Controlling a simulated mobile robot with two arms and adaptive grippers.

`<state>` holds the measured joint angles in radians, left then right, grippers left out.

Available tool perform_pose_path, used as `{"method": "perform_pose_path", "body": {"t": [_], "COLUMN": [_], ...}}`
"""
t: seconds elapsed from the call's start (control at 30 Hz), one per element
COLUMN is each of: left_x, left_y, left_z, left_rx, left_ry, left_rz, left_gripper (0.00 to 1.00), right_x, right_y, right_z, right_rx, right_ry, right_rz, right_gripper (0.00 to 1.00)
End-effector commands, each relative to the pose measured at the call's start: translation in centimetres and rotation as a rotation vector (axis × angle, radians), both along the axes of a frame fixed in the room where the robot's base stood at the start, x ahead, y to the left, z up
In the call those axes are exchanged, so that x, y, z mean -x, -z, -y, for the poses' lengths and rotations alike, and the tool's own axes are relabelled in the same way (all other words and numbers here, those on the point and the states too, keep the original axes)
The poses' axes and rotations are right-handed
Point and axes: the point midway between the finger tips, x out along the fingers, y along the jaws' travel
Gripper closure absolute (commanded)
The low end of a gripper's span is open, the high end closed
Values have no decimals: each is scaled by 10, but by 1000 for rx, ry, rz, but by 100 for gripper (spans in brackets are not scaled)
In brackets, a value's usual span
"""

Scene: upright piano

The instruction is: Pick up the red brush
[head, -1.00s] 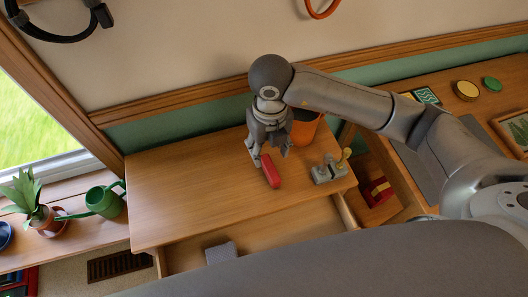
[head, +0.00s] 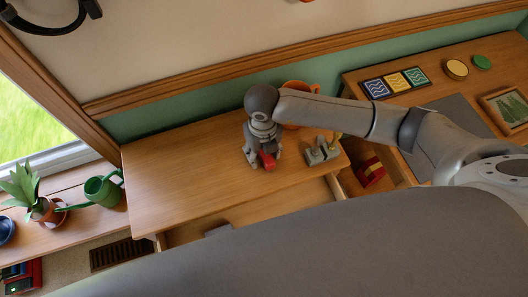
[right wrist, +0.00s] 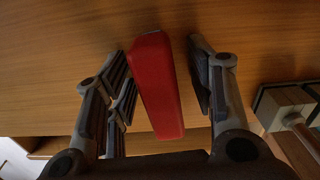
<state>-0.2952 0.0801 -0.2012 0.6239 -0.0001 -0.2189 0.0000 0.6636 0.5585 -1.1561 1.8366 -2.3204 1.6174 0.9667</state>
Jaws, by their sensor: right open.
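The red brush (head: 268,161) is on the wooden top of the desk (head: 190,185), mostly hidden by my gripper in the head view. In the right wrist view the red brush (right wrist: 156,85) shows as a long red block between the fingers. My right gripper (head: 262,162) is over the brush and pointing down. In the right wrist view the right gripper (right wrist: 165,85) is open, with one finger on each side of the brush and gaps showing on both sides. My left gripper is not in view.
A grey metal object (head: 321,152) stands just right of the brush; it also shows in the right wrist view (right wrist: 288,105). An orange pot (head: 298,95) is behind the arm. A green watering can (head: 100,190) and potted plant (head: 35,198) are at left. The desk's left half is clear.

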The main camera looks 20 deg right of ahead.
Motion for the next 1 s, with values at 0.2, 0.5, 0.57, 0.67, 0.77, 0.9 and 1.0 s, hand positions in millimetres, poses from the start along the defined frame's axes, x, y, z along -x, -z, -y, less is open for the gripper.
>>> {"method": "perform_pose_path", "body": {"t": [0.2,0.5,0.57,0.67,0.77,0.9,1.0], "left_x": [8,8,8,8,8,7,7], "left_y": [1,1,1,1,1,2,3], "left_z": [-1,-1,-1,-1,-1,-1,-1], "left_rx": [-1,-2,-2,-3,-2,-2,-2], "left_ry": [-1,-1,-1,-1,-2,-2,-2], "left_rz": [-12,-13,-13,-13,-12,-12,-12], "left_gripper": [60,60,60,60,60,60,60], "right_x": [0,0,0,0,0,-1,-1], "right_y": [0,-1,-1,-1,-3,-14,-30], "right_z": [0,0,0,0,0,0,0], "right_rx": [-1,-1,-1,-1,-2,-1,-2], "right_ry": [0,1,1,1,1,2,0], "right_rz": [0,0,0,0,1,1,4], "right_gripper": [68,100,100,100,100,100,100]}}
